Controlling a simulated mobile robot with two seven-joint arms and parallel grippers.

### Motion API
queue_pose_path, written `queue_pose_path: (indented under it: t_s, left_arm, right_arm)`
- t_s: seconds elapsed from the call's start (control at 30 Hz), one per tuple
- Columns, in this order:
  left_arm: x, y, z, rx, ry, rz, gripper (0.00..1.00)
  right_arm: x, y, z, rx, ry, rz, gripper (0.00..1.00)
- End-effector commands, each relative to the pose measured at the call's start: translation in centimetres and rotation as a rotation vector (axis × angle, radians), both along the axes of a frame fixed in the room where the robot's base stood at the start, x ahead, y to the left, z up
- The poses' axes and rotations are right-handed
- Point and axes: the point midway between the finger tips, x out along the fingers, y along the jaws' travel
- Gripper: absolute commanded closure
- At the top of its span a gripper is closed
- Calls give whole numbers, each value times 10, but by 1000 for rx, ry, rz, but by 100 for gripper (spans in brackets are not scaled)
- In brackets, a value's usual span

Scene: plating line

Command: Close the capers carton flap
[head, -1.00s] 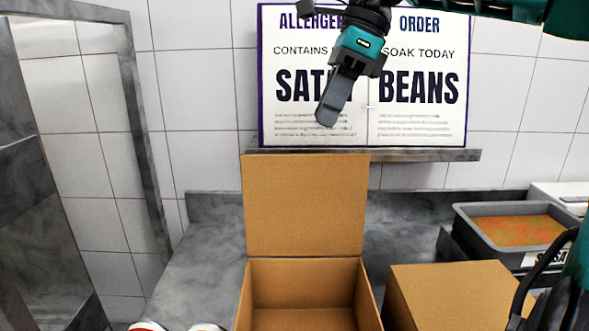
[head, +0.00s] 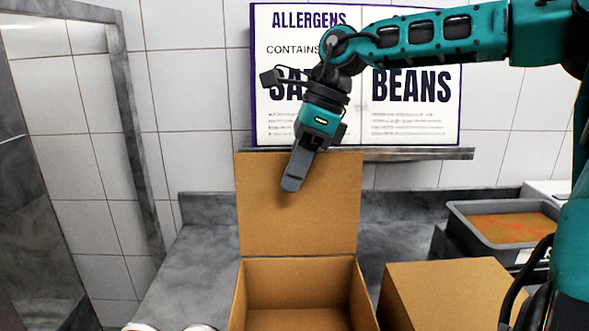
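The open cardboard carton (head: 295,268) stands at the bottom centre of the head view, and its inside looks empty where it shows. Its flap (head: 270,225) stands upright at the back edge. My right gripper (head: 292,184) points down in front of the upper part of the flap. Its fingers show as one dark grey shape, so I cannot tell whether they are apart. I cannot tell whether it touches the flap. My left gripper is not in view. No capers label shows on the carton.
A closed cardboard box (head: 450,290) stands right of the carton. A grey tub (head: 480,240) of orange-red food stands behind it at the right. A shelf (head: 415,154) with an open board (head: 420,120) is on the tiled wall. The counter left of the carton (head: 190,275) is mostly clear.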

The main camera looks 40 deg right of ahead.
Motion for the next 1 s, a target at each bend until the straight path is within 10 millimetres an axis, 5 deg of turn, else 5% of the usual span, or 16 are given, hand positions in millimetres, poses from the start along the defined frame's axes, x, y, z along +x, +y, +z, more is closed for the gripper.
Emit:
queue_pose_path:
  t_s: [0.3,1.0]
  left_arm:
    - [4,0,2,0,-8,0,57]
    - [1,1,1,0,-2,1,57]
  right_arm:
    - [0,0,0,0,0,0,100]
    - [0,0,1,0,-1,0,100]
